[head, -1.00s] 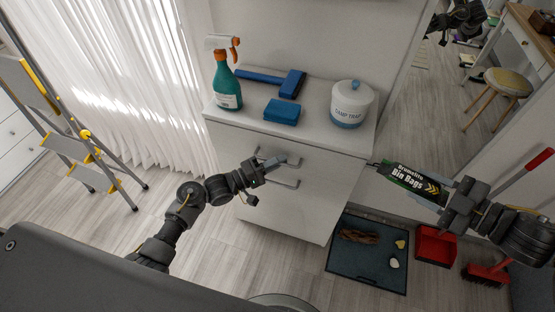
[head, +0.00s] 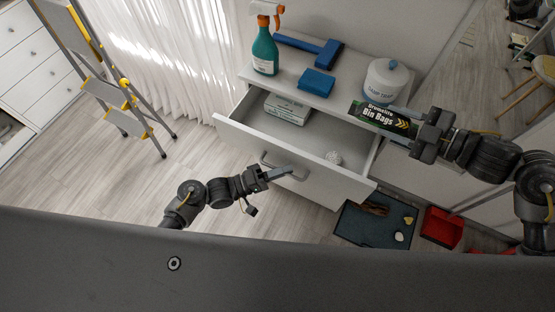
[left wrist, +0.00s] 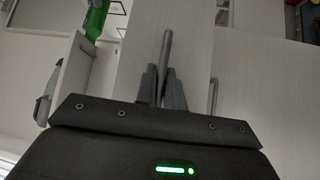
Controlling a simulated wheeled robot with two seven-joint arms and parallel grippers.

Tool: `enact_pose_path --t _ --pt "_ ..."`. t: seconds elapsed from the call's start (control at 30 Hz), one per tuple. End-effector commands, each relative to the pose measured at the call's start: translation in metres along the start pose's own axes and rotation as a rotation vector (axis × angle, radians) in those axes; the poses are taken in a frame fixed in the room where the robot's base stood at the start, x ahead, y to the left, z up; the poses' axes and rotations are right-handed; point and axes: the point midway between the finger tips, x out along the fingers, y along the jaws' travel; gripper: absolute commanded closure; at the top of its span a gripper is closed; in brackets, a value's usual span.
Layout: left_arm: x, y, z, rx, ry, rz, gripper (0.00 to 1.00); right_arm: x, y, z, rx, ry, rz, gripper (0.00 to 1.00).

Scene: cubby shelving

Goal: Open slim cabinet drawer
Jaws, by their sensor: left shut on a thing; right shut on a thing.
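The white cabinet's top drawer (head: 325,182) is pulled well out, and its inside shows. My left gripper (head: 280,172) is at the front of the drawer, shut on its grey bar handle (head: 297,176). In the left wrist view the handle (left wrist: 166,45) stands between the closed fingers (left wrist: 165,85). My right gripper (head: 418,132) is shut on the black and green bin bags box (head: 385,118), held above the right side of the drawer and cabinet.
A stepladder (head: 110,90) stands left; a dark mat (head: 372,229) lies right.

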Motion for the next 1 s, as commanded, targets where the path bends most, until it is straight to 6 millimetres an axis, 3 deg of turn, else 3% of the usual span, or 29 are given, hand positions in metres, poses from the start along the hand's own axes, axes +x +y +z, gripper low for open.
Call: enact_pose_path --t 0.37,0.4,0.57,0.87,1.0 --pt "-0.001 -0.001 0.003 -0.001 -0.007 -0.002 1.0 0.001 0.001 -0.001 -0.001 0.001 0.0 0.87" --pt "-0.001 -0.001 0.003 -0.001 -0.007 -0.003 0.89 0.001 0.001 -0.001 -0.001 0.001 0.0 0.87" --pt "-0.001 0.0 0.003 -0.001 -0.006 -0.002 0.69 0.001 0.001 -0.001 -0.001 0.002 -0.001 0.87" --pt "-0.003 0.0 0.002 0.0 -0.004 -0.001 0.69 0.001 0.001 -0.001 -0.001 0.002 -0.001 0.87" --pt "-0.017 -0.001 0.002 0.0 -0.004 -0.002 0.69 0.002 -0.001 0.001 -0.001 0.002 -0.001 0.87"
